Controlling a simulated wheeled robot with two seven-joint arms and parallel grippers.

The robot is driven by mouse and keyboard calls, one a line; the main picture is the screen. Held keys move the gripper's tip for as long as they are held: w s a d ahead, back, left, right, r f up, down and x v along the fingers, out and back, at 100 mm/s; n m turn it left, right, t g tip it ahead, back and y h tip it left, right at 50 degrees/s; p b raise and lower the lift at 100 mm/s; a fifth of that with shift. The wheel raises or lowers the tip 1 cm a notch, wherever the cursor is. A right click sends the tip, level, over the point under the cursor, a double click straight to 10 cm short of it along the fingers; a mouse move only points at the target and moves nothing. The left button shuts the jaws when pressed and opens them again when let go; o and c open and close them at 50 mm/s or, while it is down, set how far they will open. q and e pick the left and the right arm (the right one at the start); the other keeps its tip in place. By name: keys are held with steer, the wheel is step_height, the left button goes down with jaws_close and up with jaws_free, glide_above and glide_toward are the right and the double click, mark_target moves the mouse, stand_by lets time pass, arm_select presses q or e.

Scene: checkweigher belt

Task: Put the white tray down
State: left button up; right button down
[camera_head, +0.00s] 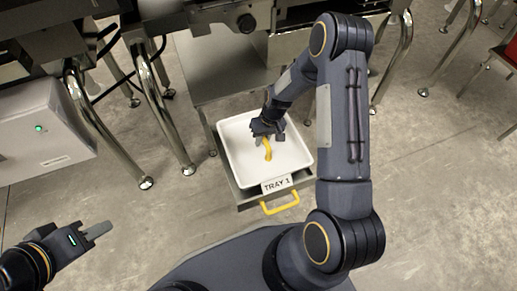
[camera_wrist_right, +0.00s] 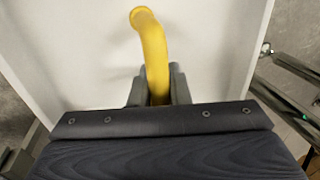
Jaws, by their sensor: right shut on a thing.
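The white tray (camera_head: 237,136) is a shallow square with raised rims, in the middle of the head view. A curved yellow bar (camera_head: 268,152), apparently its handle, stands inside it. My right gripper (camera_head: 268,130) reaches down over the tray and is shut on this bar. In the right wrist view the yellow bar (camera_wrist_right: 153,50) runs between the fingers above the tray's white floor (camera_wrist_right: 80,50). The tray lies over a grey pull-out drawer (camera_head: 242,199); I cannot tell whether it touches it. My left gripper (camera_head: 97,232) is at lower left, apart; its opening is unclear.
The drawer carries a "TRAY 1" label (camera_head: 276,185) and a yellow front handle (camera_head: 280,204). Steel legs (camera_head: 170,115) and dark machinery stand behind and left. Floor at right is open.

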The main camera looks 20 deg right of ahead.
steer(key=shift+w+a+f, duration=0.25)
steer(key=shift+a+f, duration=0.05)
steer(key=shift+f, duration=0.15)
steer(key=shift+b+x, duration=1.4)
steer(key=shift+x, duration=0.65)
steer(key=c, duration=1.4)
jaws_free()
steer(key=shift+w+d, duration=0.1)
steer(key=shift+d, duration=0.05)
steer(key=shift+o, duration=0.2)
